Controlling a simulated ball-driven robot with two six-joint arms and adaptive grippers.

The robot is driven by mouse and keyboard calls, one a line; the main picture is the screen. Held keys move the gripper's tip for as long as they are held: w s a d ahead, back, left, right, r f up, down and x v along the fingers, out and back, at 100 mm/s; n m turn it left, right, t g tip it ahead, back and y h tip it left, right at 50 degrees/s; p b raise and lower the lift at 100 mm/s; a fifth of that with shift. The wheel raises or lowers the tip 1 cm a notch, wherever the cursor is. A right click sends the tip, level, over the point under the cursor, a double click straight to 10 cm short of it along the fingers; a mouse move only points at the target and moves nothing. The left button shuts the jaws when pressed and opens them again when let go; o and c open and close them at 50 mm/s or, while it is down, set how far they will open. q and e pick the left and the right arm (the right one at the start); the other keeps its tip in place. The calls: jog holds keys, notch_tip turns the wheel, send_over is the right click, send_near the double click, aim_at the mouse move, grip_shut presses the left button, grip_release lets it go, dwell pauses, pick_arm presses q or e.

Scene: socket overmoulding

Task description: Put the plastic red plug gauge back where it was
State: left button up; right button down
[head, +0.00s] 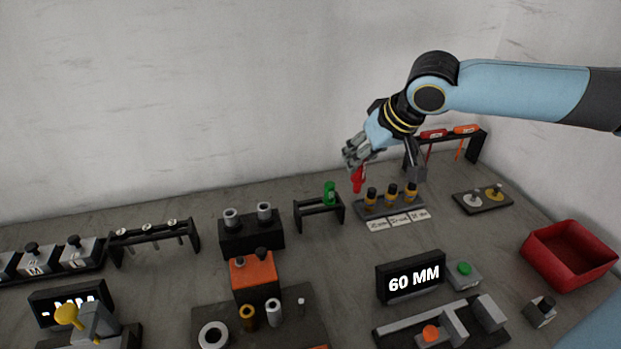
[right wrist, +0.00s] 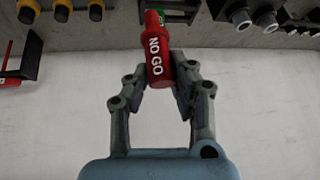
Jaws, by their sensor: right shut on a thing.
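The red plug gauge (head: 358,180), marked "NO GO" in the right wrist view (right wrist: 158,55), is between the fingers of my right gripper (head: 354,157). The gripper is shut on it and holds it above the bench, roughly upright in the head view. A small black rack (head: 318,216) stands below and left of it. A green gauge (head: 330,194) sits at the rack's right part; the left part of its top looks empty. In the right wrist view some green shows just behind the red gauge. My left gripper is not in view.
A stand with several black-and-orange tools (head: 391,199) is close to the right of the red gauge. A black block with two grey sockets (head: 250,238) stands left of the small rack. A black rack with orange-handled tools (head: 478,136) and a red bin (head: 570,255) are at right.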

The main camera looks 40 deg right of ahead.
jog(key=w+a+f, duration=0.3)
jog(key=w+f, duration=0.8)
jog(key=shift+a+b, duration=0.2)
jog(key=shift+b, duration=0.15)
jog(key=shift+s+f, duration=0.1)
jog(key=shift+f, duration=0.5)
jog(key=c, duration=1.2)
grip_release()
jog(key=shift+o, duration=0.2)
jog(key=shift+r, duration=0.1)
jog(key=v, duration=1.2)
jog(key=shift+r+p, duration=0.4)
jog(key=shift+r, duration=0.15)
